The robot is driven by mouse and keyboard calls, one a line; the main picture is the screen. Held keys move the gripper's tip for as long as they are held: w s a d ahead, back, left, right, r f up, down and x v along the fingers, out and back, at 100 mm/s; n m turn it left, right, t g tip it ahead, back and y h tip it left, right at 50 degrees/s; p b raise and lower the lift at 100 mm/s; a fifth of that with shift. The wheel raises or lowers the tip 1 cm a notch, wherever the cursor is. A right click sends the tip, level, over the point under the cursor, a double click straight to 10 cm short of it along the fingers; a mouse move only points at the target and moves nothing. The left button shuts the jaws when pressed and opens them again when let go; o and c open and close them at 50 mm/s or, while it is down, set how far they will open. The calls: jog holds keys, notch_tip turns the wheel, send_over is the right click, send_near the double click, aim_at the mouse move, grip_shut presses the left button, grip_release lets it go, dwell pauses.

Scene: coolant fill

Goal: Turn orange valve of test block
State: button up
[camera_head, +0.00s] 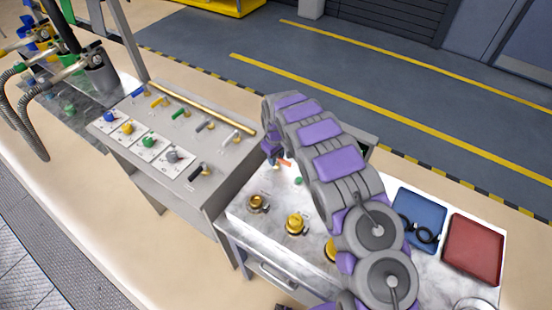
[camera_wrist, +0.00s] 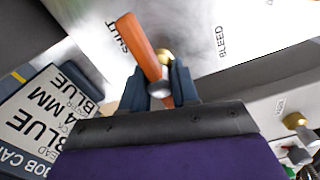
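The orange valve handle (camera_wrist: 143,42) shows large in the wrist view, slanting from upper left down to a round silver hub. It sits on a white marbled panel, with SHUT printed left of it and BLEED to its right. My gripper (camera_wrist: 160,80) has its two dark blue fingers parted, one on each side of the hub and the handle's lower part. I cannot tell whether either finger touches. In the head view, a small bit of the orange handle (camera_head: 285,162) shows beside my gripper (camera_head: 272,152); my arm hides much of the block.
A brass fitting (camera_head: 258,203) and a yellow-brass fitting (camera_head: 296,224) stand on the white top. A blue tray (camera_head: 420,205) with a black cable and a red tray (camera_head: 473,249) lie right. A grey panel of coloured valves (camera_head: 180,145) stands left.

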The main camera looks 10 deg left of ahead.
jog(key=o, duration=0.4)
notch_tip(320, 180, up, 17)
jog(key=shift+r+p, duration=0.1)
jog(key=shift+p, duration=0.3)
jog(key=shift+a, duration=0.1)
dwell(0.4)
